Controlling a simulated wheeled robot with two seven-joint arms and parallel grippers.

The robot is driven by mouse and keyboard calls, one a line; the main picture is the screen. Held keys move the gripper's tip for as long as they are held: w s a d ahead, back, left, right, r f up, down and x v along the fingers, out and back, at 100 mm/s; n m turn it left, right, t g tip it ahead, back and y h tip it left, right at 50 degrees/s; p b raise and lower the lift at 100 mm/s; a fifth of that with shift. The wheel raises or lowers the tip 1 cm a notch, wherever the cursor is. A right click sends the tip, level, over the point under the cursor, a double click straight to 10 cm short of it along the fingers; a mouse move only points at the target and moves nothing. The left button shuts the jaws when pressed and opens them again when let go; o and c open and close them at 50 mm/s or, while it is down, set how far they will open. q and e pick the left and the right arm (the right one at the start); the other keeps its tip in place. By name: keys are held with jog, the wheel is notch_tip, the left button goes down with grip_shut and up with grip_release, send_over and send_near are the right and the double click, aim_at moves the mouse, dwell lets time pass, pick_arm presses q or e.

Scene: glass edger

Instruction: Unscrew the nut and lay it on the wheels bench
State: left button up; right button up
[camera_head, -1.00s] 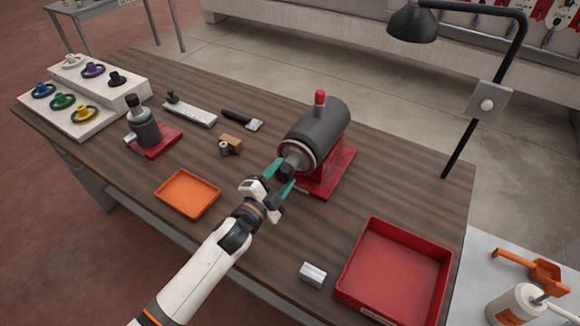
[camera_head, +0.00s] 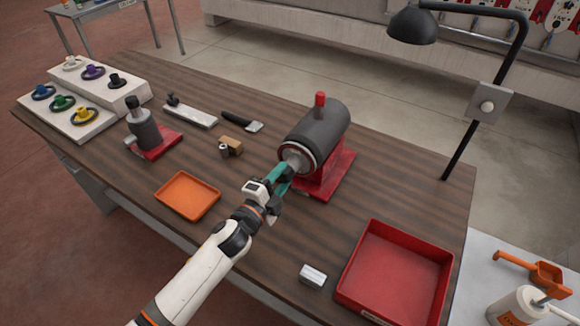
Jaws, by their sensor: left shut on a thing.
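The grey grinder (camera_head: 318,128) with a red base and a red knob on top stands on the wooden bench (camera_head: 345,206). Its pale spindle end (camera_head: 296,160) faces the front left. My left gripper (camera_head: 280,176) is at this end, its teal fingers shut on the dark nut (camera_head: 288,169). The fingers hide most of the nut, and I cannot tell whether it is still on the thread. Several coloured wheels, such as a yellow one (camera_head: 84,115), lie on white stepped stands at the bench's far left. My right gripper is not in view.
An orange tray (camera_head: 187,212) lies left of my arm, and a red bin (camera_head: 447,272) stands at the front right beside a small metal block (camera_head: 312,276). A black lamp (camera_head: 411,25) rises at the right.

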pick_arm(q)
jog(key=n+p, duration=0.3)
jog(key=n, duration=0.6)
jog(key=shift+r, duration=0.2)
jog(key=n, duration=0.5)
jog(key=shift+f+n+p, duration=0.15)
jog(key=shift+n+p, duration=0.15)
jog(key=n, duration=0.3)
jog(key=shift+f, duration=0.1)
jog(key=n, duration=0.2)
jog(key=shift+f+n, duration=0.1)
jog(key=shift+n, duration=0.3)
jog(key=n+b, duration=0.1)
jog(key=n, duration=0.3)
jog(key=shift+n+b, duration=0.3)
jog(key=shift+n, duration=0.1)
jog(key=shift+s+n, duration=0.1)
jog(key=shift+n, duration=0.7)
